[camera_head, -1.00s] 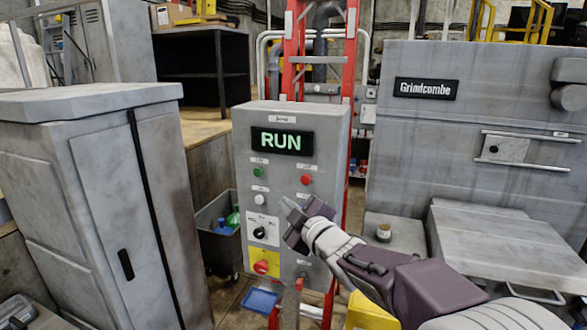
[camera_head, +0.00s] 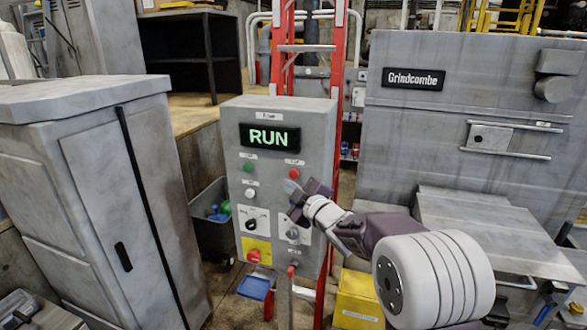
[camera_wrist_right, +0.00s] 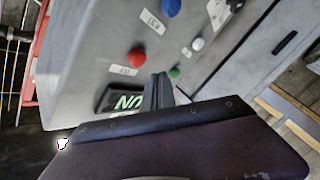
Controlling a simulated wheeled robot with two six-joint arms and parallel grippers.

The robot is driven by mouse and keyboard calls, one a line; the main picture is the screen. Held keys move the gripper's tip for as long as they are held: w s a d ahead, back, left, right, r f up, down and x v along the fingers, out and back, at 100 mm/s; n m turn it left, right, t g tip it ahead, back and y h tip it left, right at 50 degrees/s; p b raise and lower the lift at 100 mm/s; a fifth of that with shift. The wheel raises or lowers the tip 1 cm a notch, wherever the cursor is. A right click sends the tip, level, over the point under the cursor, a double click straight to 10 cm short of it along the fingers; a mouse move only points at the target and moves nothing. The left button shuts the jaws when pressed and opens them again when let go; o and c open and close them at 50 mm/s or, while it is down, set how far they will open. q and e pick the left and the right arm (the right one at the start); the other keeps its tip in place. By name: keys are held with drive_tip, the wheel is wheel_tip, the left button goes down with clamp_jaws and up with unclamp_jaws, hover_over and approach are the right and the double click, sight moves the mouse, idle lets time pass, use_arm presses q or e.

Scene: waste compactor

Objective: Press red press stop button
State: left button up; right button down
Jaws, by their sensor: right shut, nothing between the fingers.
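The grey control panel (camera_head: 310,130) stands in the middle of the head view, its screen (camera_head: 268,137) reading RUN. A small round red button (camera_head: 294,174) sits below the screen on the right; it also shows in the right wrist view (camera_wrist_right: 136,57). A larger red knob (camera_head: 253,256) sits lower, on a yellow plate. My right gripper (camera_head: 291,188) is shut and empty, its tips just below the small red button in the head view. In the wrist view its fingers (camera_wrist_right: 162,77) appear beside that button; contact cannot be told. My left gripper is not in view.
A green button (camera_head: 248,167) and a white button (camera_head: 250,193) are left of the red one. A blue button (camera_wrist_right: 170,7) shows in the wrist view. A grey cabinet (camera_head: 75,200) stands left, the Grindcombe machine (camera_head: 470,110) right, a red ladder (camera_head: 338,60) behind.

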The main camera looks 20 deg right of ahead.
sight(294, 174)
drive_tip(key=shift+w+d, duration=0.6)
drive_tip(key=shift+w, duration=0.3)
drive_tip(key=shift+w+p, duration=0.1)
drive_tip(key=shift+p, duration=0.2)
idle(1.1)
drive_tip(key=shift+w+d, duration=0.25)
drive_tip(key=shift+w, duration=0.05)
